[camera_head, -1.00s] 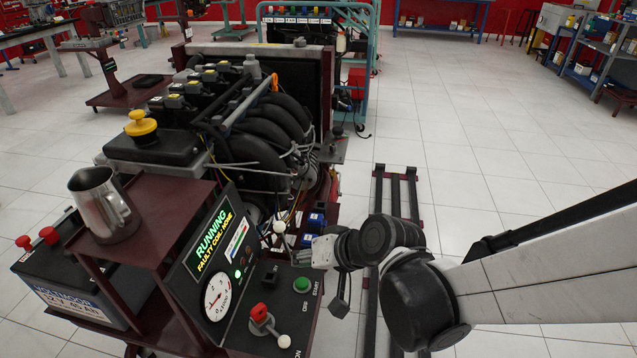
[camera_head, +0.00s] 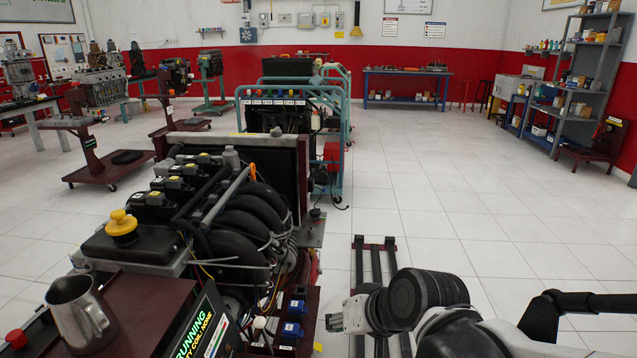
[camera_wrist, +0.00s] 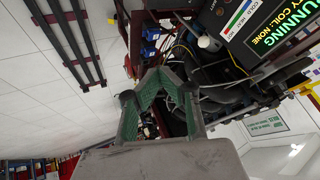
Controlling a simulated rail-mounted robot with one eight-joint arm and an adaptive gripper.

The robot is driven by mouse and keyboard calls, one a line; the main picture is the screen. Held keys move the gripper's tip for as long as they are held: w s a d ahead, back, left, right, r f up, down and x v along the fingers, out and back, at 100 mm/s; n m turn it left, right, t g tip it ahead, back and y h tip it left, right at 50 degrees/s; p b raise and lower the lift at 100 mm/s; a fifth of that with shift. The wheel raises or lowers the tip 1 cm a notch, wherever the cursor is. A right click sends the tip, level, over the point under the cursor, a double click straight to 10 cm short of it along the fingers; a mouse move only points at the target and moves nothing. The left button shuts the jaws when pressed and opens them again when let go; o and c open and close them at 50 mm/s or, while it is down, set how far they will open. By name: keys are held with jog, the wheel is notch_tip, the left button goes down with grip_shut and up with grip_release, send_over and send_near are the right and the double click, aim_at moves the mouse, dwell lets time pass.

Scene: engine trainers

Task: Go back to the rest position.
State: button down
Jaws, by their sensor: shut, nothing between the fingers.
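My gripper (camera_head: 334,322) is at the lower middle of the head view, right of the engine trainer, apart from it. In the wrist view its two green-padded fingers (camera_wrist: 161,72) come together at the tips with nothing between them. The engine trainer (camera_head: 240,215) has black intake pipes, and its display panel (camera_head: 205,330) is cut off by the bottom edge. In the wrist view the panel (camera_wrist: 265,30) shows part of the word "RUNNING" and "COIL: NONE". My arm folds at the lower right of the head view.
A steel jug (camera_head: 78,312) stands on the trainer's maroon shelf (camera_head: 150,292), near a yellow cap (camera_head: 121,226). Dark rails (camera_head: 375,262) lie on the floor beside the trainer. Open tiled floor (camera_head: 430,190) extends right and behind. A shelf rack (camera_head: 585,75) stands far right.

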jog(key=s+d+r+m+h+p, duration=0.1)
jog(key=s+d+r+h+p, duration=0.1)
jog(key=d+r, duration=0.4)
jog(key=s+d+r+t+h+p, duration=0.1)
jog(key=s+d+r+h+p, duration=0.2)
jog(key=s+d+r, duration=0.3)
jog(key=d+r+p, duration=0.1)
jog(key=d, duration=0.3)
jog(key=shift+d+m, duration=0.35)
jog(key=shift+m, duration=0.05)
dwell(0.6)
